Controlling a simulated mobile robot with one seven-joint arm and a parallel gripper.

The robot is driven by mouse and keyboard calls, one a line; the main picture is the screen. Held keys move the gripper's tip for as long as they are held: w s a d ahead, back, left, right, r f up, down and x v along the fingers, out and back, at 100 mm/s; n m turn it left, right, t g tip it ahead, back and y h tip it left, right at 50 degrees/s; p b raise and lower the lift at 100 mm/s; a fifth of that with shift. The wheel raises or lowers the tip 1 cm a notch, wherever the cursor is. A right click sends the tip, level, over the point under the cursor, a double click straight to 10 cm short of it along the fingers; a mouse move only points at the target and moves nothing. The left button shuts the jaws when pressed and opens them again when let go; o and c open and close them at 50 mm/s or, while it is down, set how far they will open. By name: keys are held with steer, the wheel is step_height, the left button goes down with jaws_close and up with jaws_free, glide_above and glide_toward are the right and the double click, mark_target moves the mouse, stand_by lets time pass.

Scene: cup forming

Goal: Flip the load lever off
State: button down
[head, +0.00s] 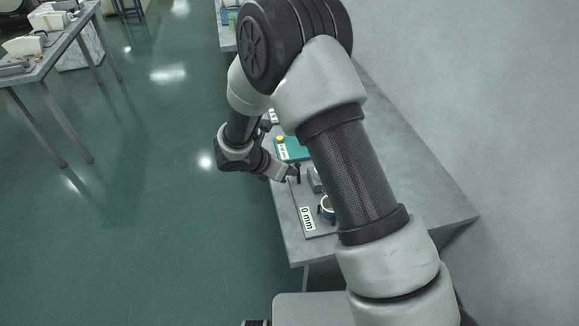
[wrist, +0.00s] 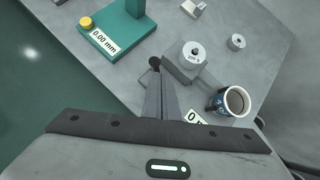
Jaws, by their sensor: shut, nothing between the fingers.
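A dark round knob (wrist: 155,62), which looks like the tip of the load lever, shows just beyond my fingertips in the wrist view. The rest of the lever is hidden behind the fingers, so its tilt cannot be told. In the head view a dark upright stick (head: 298,171) stands by my gripper (head: 289,176). My gripper (wrist: 161,84) is shut and empty, its fingertips close to the knob. Whether they touch cannot be told. A grey block with a round labelled weight (wrist: 192,54) sits right of the knob.
A blue cup with dark contents (wrist: 235,101) stands at the right, near a "0 mm" label (head: 307,218). A teal gauge (wrist: 118,36) with a yellow button (wrist: 86,22) is at the far left. A small metal ring (wrist: 236,42) lies beyond the block. My arm hides part of the bench (head: 430,203).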

steer(key=shift+r, duration=0.1)
steer(key=shift+r+p, duration=0.5)
steer(key=shift+r, duration=0.2)
steer(key=a+f+v, duration=0.1)
steer(key=v, duration=1.2)
steer(key=shift+w+a, duration=0.2)
steer(key=shift+a, duration=0.2)
